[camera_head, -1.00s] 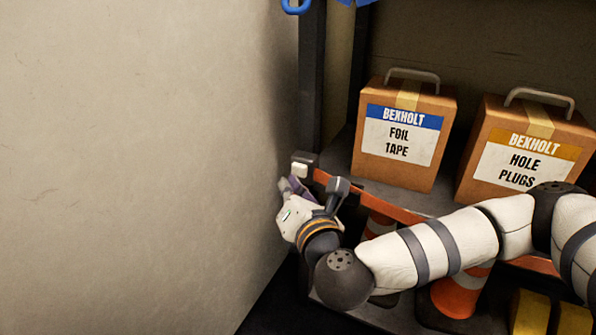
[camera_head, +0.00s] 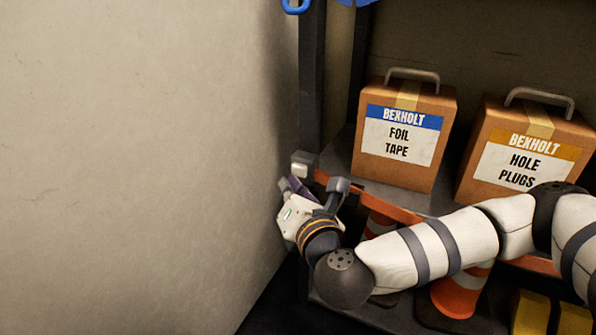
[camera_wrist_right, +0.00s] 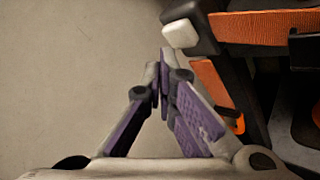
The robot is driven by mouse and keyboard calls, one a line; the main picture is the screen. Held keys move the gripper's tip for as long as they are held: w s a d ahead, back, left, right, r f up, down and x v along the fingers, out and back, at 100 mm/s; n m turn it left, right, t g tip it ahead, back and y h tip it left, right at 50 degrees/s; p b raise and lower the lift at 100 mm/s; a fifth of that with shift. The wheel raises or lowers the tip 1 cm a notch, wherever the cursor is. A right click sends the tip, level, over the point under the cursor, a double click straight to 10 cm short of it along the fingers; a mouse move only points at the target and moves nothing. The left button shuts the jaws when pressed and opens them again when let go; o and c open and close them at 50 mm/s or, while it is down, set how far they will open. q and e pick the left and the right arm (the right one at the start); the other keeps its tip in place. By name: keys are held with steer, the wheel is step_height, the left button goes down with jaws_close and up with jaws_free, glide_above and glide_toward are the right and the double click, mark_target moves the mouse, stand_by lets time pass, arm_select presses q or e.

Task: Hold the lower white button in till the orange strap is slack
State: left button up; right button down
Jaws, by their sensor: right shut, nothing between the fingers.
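One white button (camera_head: 300,169) sits on a dark housing at the left shelf post. It also shows in the right wrist view (camera_wrist_right: 180,34). I cannot tell from these frames whether it is the lower one. My right gripper (camera_head: 290,184) is shut and empty, just below the button. In the right wrist view its fingertips (camera_wrist_right: 164,58) lie close to the button's lower left; a small gap shows. An orange strap (camera_head: 390,207) runs from the housing to the right along the shelf front, partly hidden by my arm. Its tension is hard to judge. My left gripper is not in view.
A foil tape box (camera_head: 400,170) and a hole plugs box (camera_head: 535,120) stand on the shelf. Traffic cones (camera_head: 458,298) stand below, behind my right arm. A bare wall (camera_head: 140,160) is close on the left of the gripper.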

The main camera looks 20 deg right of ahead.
steer(key=shift+w+d, duration=0.25)
steer(key=shift+d, duration=0.05)
steer(key=shift+w+d, duration=0.35)
steer(key=shift+d, duration=0.1)
stand_by(0.8)
steer(key=shift+s+a, duration=0.65)
steer(key=shift+a, duration=0.15)
steer(key=shift+a, duration=0.1)
steer(key=shift+s+a+p, duration=0.35)
steer(key=shift+s+a, duration=0.45)
steer(key=shift+a, duration=0.15)
steer(key=shift+s+a+p, duration=0.35)
steer(key=shift+s+a, duration=0.4)
steer(key=shift+a, duration=0.2)
